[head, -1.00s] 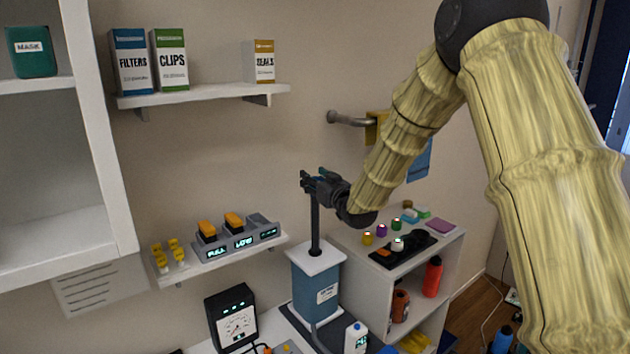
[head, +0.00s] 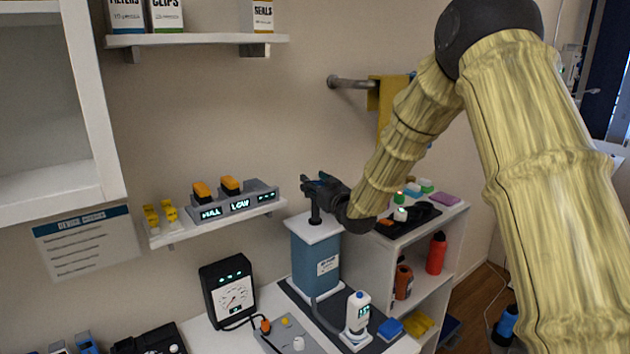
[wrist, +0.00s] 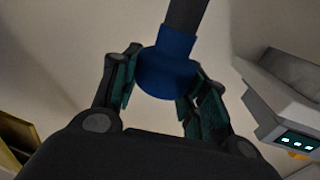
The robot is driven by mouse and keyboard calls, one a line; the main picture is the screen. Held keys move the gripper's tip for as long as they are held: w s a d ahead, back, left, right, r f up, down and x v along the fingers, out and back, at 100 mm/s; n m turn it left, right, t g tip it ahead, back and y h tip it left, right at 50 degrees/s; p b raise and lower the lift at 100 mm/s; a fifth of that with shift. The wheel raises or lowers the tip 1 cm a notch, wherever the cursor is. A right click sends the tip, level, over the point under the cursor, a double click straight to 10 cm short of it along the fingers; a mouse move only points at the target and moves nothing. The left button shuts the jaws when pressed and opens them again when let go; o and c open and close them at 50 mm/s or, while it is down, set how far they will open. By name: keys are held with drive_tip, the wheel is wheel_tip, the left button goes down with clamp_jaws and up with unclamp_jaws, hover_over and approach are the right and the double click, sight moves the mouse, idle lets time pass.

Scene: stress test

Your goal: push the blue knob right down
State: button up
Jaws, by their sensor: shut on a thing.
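The blue knob (wrist: 166,66) shows in the wrist view between the two fingers of my gripper (wrist: 162,88), which is shut on it. A dark rod (wrist: 186,16) runs from the knob. In the head view my gripper (head: 318,188) is at the top of the rod (head: 315,214), above a blue-grey pump box (head: 313,265) with a white top. Only a short length of rod shows between gripper and box. The knob itself is hidden by my gripper in the head view.
A wall shelf with an orange-switched panel (head: 236,202) is left of the pump. A black gauge (head: 229,290) stands at its lower left, and a white bottle (head: 357,315) at its lower right. A white shelf unit (head: 371,262) is to the right.

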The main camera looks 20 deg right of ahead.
wheel_tip(320, 180, down, 8)
drive_tip(key=b, duration=0.4)
drive_tip(key=shift+r, duration=0.25)
drive_tip(key=shift+s, duration=0.1)
drive_tip(key=o, duration=1.5)
drive_tip(key=shift+f, duration=0.1)
drive_tip(key=shift+c, duration=0.2)
drive_tip(key=s+d, duration=0.2)
drive_tip(key=s, duration=0.9)
drive_tip(key=shift+s+d, duration=0.2)
drive_tip(key=shift+s, duration=0.15)
